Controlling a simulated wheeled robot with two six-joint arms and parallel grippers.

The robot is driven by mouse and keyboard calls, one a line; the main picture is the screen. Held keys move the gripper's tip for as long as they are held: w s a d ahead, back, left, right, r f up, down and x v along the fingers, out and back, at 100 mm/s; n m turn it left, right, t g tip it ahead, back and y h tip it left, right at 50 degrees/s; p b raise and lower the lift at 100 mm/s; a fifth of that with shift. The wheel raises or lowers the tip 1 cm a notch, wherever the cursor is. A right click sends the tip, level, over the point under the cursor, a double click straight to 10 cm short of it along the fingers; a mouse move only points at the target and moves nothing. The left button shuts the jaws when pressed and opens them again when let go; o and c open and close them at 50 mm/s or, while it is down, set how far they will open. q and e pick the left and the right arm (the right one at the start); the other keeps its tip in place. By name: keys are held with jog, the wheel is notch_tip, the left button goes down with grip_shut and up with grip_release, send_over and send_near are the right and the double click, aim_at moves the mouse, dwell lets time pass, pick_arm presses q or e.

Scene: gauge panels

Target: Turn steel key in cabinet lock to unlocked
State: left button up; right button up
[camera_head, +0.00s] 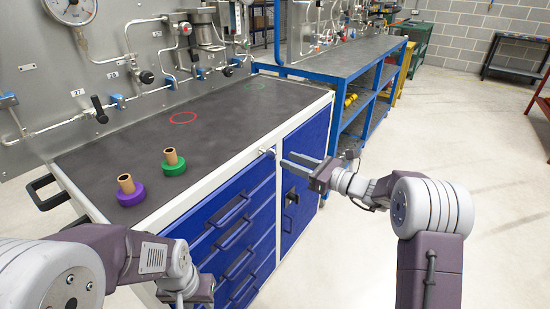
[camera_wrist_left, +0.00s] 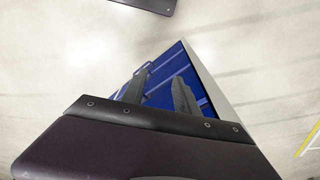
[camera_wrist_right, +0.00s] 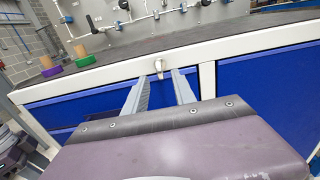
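The steel key (camera_head: 268,152) sits in the lock on the white top frame of the blue cabinet (camera_head: 210,185). In the right wrist view the key (camera_wrist_right: 160,66) is a small pale metal piece, just beyond and between my fingertips. My right gripper (camera_head: 290,160) is open and empty, with its two fingers apart and pointing at the key; no contact shows. In the right wrist view my right gripper (camera_wrist_right: 160,77) spans the key. My left gripper (camera_wrist_left: 158,85) is open and empty, hanging low in front of the blue drawers; its fingers are hidden in the head view.
A purple-based knob (camera_head: 131,192) and a green-based knob (camera_head: 173,163) stand on the dark worktop (camera_head: 215,125). A red ring (camera_head: 183,117) and a green ring are marked there. A gauge panel (camera_head: 135,65) stands behind.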

aim_at(275, 153)
jog(key=x, duration=0.6)
jog(key=shift+w+a+b, duration=0.15)
jog(key=shift+a+b, duration=0.1)
jog(key=shift+b, duration=0.05)
grip_shut()
jog(key=shift+r+m+p, duration=0.15)
jog(key=shift+m+p, duration=0.35)
jog(key=shift+p, duration=0.25)
jog(key=m+p, duration=1)
jog(key=p, duration=0.1)
jog(key=shift+w+d+p, duration=0.1)
jog(key=shift+p, duration=0.2)
jog(key=m+p, duration=0.2)
jog(key=m, duration=0.1)
jog(key=shift+m+p, duration=0.3)
jog(key=shift+m, duration=0.1)
jog(key=shift+f+m+p, duration=0.2)
jog(key=shift+m+p, duration=0.25)
jog(key=shift+m, duration=0.35)
jog(key=shift+f+m+p, duration=0.15)
jog(key=shift+m+p, duration=0.3)
jog(key=shift+m, duration=0.35)
